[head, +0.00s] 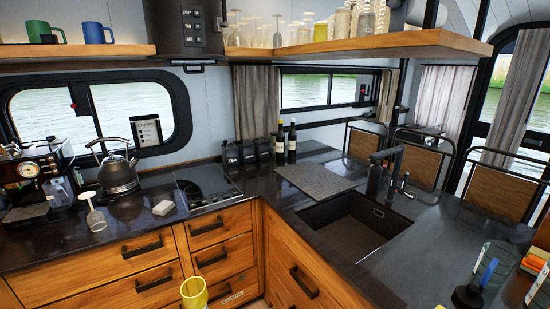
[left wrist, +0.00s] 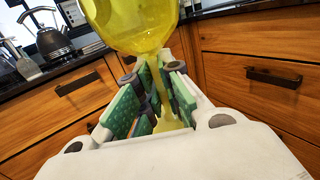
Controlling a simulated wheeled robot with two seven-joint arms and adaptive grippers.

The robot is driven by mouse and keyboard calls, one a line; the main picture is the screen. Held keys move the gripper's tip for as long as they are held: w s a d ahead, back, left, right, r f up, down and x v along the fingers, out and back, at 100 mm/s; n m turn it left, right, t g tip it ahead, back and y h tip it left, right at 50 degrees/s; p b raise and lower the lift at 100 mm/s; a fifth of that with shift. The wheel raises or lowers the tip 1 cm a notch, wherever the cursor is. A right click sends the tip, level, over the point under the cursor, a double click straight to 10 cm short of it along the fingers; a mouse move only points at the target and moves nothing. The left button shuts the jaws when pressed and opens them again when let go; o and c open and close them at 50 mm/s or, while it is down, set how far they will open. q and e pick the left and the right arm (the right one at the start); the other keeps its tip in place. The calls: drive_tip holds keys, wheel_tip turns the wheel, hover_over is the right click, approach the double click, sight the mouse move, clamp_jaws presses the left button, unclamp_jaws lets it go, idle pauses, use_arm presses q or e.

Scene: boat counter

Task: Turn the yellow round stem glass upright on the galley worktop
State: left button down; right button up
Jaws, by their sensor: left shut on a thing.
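The yellow round stem glass (head: 194,293) shows at the bottom of the head view, in front of the drawers and below the worktop edge. Its rim faces up towards the head camera, and its lower part is cut off by the frame. In the left wrist view its bowl (left wrist: 135,22) fills the top, partly cut off. My left gripper (left wrist: 155,85) is shut on its stem between green pads. The foot is not clearly seen. The galley worktop (head: 140,220) is dark and glossy. My right gripper is not in view.
A clear stem glass (head: 95,212) stands on the left worktop, near a kettle (head: 118,174), a white block (head: 164,208) and a hob (head: 203,190). A coffee machine (head: 35,180) is at far left. The sink (head: 345,228) is right of centre. A brush (head: 475,285) stands at lower right.

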use_arm(q)
drive_tip(key=shift+r, duration=0.1)
idle(0.6)
drive_tip(key=w+d+r+m+g+h, duration=0.2)
drive_tip(key=d+r+m+h, duration=0.2)
drive_tip(key=d+r, duration=0.5)
drive_tip(key=w+d+r+m+g+h, duration=0.1)
drive_tip(key=d+r+m+h, duration=0.3)
drive_tip(key=d+r+h, duration=0.4)
drive_tip(key=shift+w+d+r+g, duration=0.35)
drive_tip(key=shift+d+r+g, duration=0.35)
drive_tip(key=shift+r, duration=1.55)
